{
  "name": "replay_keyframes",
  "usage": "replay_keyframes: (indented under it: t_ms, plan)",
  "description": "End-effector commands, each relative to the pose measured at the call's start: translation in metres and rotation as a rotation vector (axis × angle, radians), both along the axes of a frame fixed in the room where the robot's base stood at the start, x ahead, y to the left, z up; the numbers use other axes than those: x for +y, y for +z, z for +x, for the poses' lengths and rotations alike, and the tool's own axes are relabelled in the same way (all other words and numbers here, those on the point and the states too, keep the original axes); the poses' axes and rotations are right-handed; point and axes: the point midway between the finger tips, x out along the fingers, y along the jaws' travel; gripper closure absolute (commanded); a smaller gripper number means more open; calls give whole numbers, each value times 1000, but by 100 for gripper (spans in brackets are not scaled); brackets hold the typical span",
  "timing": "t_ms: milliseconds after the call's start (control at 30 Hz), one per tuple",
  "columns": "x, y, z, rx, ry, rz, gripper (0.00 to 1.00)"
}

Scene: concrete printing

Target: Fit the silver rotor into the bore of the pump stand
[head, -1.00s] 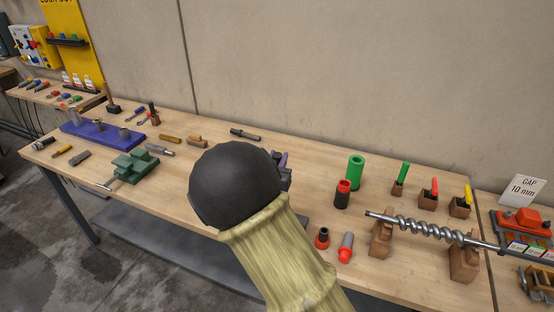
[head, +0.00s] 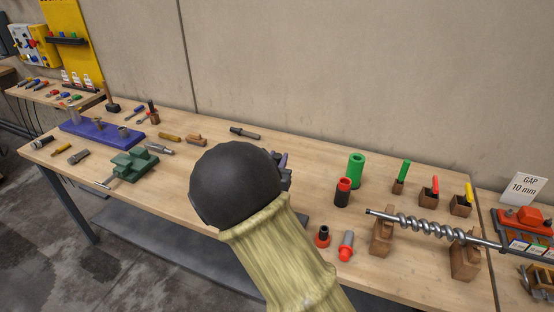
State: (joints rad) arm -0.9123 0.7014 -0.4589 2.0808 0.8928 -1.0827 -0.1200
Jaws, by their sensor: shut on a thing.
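My arm, with a large black rounded joint, fills the middle of the head view and hides my gripper and whatever it holds. A silver helical rod (head: 428,229), which looks like a rotor or auger, lies across two notched wooden blocks at the right of the bench. I cannot tell whether it is the task's rotor. I cannot make out the pump stand or its bore. A small dark part (head: 284,168) shows just right of the black joint, and I cannot tell what it belongs to.
On the wooden bench (head: 215,165), a green cylinder (head: 356,168) and a red-topped black cylinder (head: 342,193) stand right of my arm. A green vise (head: 132,166) and a blue tray (head: 88,127) are left. A wall rises behind.

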Motion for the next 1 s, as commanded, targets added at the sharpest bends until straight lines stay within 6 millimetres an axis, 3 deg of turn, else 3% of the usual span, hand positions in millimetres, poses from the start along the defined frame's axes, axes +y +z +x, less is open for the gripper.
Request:
replay_keyframes:
  t_ms: [1000]
  plan:
    - [0,-23,0,-3,0,0,100]
